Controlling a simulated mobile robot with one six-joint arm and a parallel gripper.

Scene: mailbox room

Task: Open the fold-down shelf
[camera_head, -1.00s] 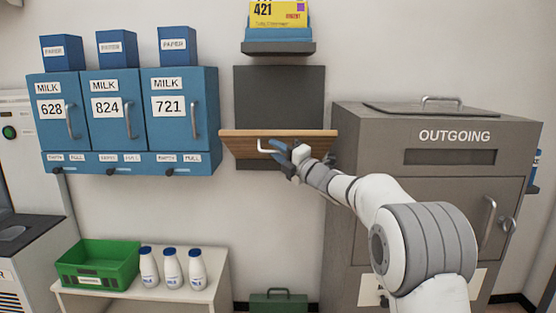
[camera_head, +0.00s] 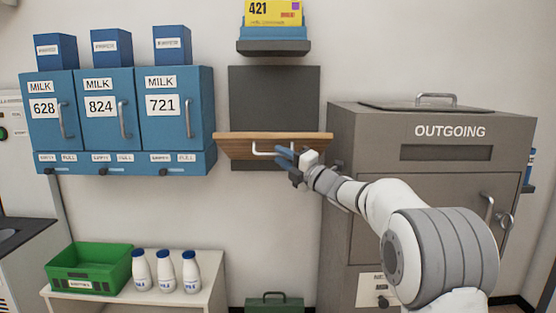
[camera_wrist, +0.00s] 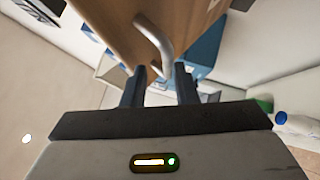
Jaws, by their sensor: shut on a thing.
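In the wrist view the handle (camera_wrist: 152,32) runs down to between my two dark fingers (camera_wrist: 160,84); the wooden panel (camera_wrist: 115,25) fills the top. My fingers partly hide the handle's right end.
A grey outgoing box (camera_head: 345,135) stands close on the right. Blue milk lockers (camera_head: 100,125) hang on the left. A small shelf with a card (camera_head: 275,47) is above. Below are a green crate (camera_head: 90,270), milk bottles (camera_head: 165,272) and a green case (camera_head: 273,303).

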